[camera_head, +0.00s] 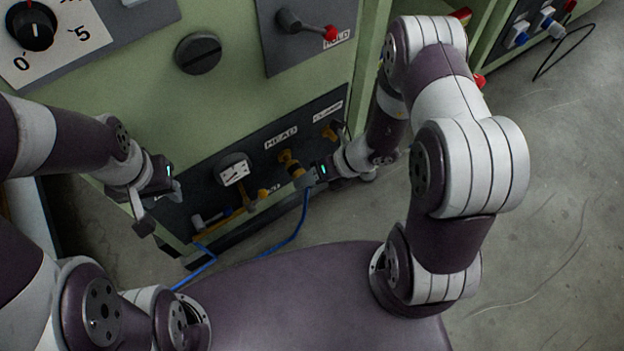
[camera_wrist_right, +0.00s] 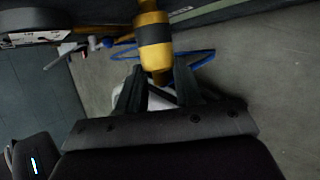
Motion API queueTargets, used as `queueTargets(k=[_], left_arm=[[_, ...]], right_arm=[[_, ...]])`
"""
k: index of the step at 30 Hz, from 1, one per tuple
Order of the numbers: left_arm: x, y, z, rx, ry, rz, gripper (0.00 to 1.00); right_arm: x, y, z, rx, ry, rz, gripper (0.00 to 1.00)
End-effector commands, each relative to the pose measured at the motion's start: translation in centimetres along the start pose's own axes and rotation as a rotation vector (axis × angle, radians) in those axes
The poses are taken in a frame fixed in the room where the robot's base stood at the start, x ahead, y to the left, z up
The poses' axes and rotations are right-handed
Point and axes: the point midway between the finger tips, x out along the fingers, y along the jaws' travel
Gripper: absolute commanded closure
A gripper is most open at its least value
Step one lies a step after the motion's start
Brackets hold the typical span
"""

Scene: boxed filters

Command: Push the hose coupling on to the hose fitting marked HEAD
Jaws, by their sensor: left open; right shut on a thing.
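The dark panel strip carries the label HEAD (camera_head: 281,137), with a brass-yellow fitting (camera_head: 286,156) below it. My right gripper (camera_head: 309,176) is shut on the hose coupling (camera_head: 297,171), a yellow piece with a grey band. The coupling lies in line with the HEAD fitting, close against it; I cannot tell whether it is on it. In the right wrist view the coupling (camera_wrist_right: 154,35) rises from between the fingers (camera_wrist_right: 158,88). A blue hose (camera_head: 298,228) hangs below the coupling. My left gripper (camera_head: 160,207) is open and empty, left of the gauge.
A second yellow fitting (camera_head: 329,132) sits under the label CLAMP. A white gauge (camera_head: 234,171) and a yellow pipe (camera_head: 243,208) are left of HEAD. A red-tipped lever (camera_head: 318,33) is above. The floor at the right is mostly clear.

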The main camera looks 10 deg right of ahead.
Motion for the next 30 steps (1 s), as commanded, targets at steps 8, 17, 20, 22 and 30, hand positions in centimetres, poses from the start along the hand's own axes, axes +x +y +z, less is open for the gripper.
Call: queueTargets(k=[8, 17, 20, 22, 30], left_arm=[[-0.1, 0.0, 0.0, 0.000, 0.000, 0.000, 0.57], [-0.3, 0.0, 0.0, 0.000, 0.000, 0.000, 0.57], [-0.3, 0.0, 0.0, 0.000, 0.000, 0.000, 0.57], [-0.4, 0.0, 0.0, 0.000, 0.000, 0.000, 0.57], [-0.4, 0.0, 0.0, 0.000, 0.000, 0.000, 0.57]], right_arm=[[0.3, 0.0, 0.8, 0.000, 0.000, 0.000, 1.00], [0.7, 0.0, 1.6, -0.001, 0.000, 0.000, 1.00], [0.8, 0.0, 1.9, 0.000, 0.000, 0.000, 1.00], [0.8, 0.0, 2.1, 0.000, 0.000, 0.000, 1.00], [1.0, 0.0, 2.4, -0.001, -0.001, 0.000, 1.00]])
